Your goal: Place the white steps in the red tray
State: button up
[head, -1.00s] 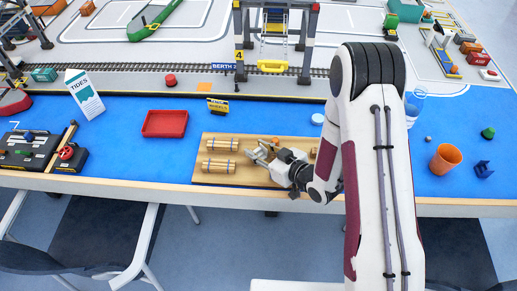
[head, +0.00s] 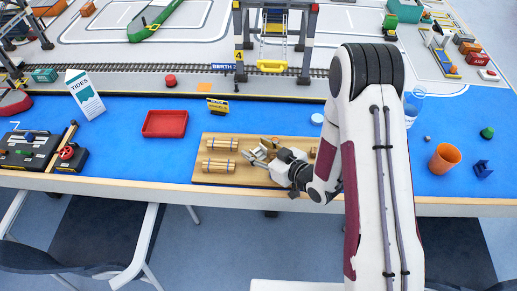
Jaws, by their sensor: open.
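The red tray (head: 165,133) lies empty on the blue table surface, left of the middle in the head view. My gripper (head: 257,153) is open above the wooden board (head: 226,180), right of two bundles of brown logs and well to the right of the tray. I cannot make out the white steps for sure; pale parts around the fingers are too small to tell apart, and my arm hides the right part of the board.
Log bundles (head: 219,145) lie on the board. A yellow-and-black sign (head: 218,105) stands behind it, and a TIDES carton (head: 84,93) stands left of the tray. An orange cup (head: 444,158) is at right. Blue surface between tray and board is clear.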

jog(key=shift+f, duration=0.55)
jog(key=shift+d+r, duration=0.1)
jog(key=shift+r, duration=0.35)
jog(key=shift+v, duration=3.75)
jog(key=shift+w+r, duration=0.1)
jog(key=shift+r, duration=0.1)
